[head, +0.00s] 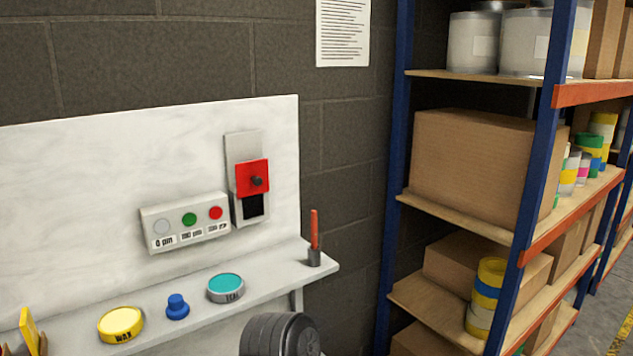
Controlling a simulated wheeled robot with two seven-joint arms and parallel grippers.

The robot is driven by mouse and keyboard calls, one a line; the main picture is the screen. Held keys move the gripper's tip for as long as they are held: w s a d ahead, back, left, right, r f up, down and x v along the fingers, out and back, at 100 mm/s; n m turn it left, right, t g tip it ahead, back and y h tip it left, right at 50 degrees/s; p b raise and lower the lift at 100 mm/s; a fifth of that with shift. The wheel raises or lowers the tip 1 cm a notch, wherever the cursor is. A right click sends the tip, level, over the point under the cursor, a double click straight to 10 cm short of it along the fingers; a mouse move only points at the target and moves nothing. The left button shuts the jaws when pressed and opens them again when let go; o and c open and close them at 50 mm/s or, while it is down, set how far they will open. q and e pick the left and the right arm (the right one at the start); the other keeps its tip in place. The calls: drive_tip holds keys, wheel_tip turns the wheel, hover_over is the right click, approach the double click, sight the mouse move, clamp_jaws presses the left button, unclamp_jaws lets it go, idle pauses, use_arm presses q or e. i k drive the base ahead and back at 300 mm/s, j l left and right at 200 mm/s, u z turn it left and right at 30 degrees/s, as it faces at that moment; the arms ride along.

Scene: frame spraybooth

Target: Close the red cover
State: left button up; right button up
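The red cover (252,178) is a red square plate with a dark knob (257,181) at its middle. It sits on an upright grey plate (242,145) fixed to the white back panel. Below the cover, a dark square opening (253,205) in a pale frame shows uncovered. Neither gripper is visible. A dark grey rounded part, which looks like one of my arm links, rises from the bottom edge below the shelf's right end.
A button box (186,222) with white, green and red buttons adjoins the plate on the left. The shelf (262,287) below holds a yellow WAX tin (121,324), blue knob-shaped object (177,306), teal-topped tin (225,288) and red stick in a holder (314,239). Storage racks (388,190) stand right.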

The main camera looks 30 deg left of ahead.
sight(252, 177)
drive_tip(key=k+u, duration=0.15)
drive_tip(key=u, duration=0.3)
drive_tip(key=k+u, duration=0.1)
drive_tip(key=u, duration=0.3)
drive_tip(key=k+j+u, duration=0.15)
drive_tip(key=u, duration=0.3)
drive_tip(key=k, duration=0.65)
drive_tip(key=u, duration=1.5)
drive_tip(key=k+l, duration=0.1)
drive_tip(key=l, duration=0.7)
drive_tip(key=k+l, duration=0.15)
drive_tip(key=l, duration=0.65)
drive_tip(key=k+u, duration=0.05)
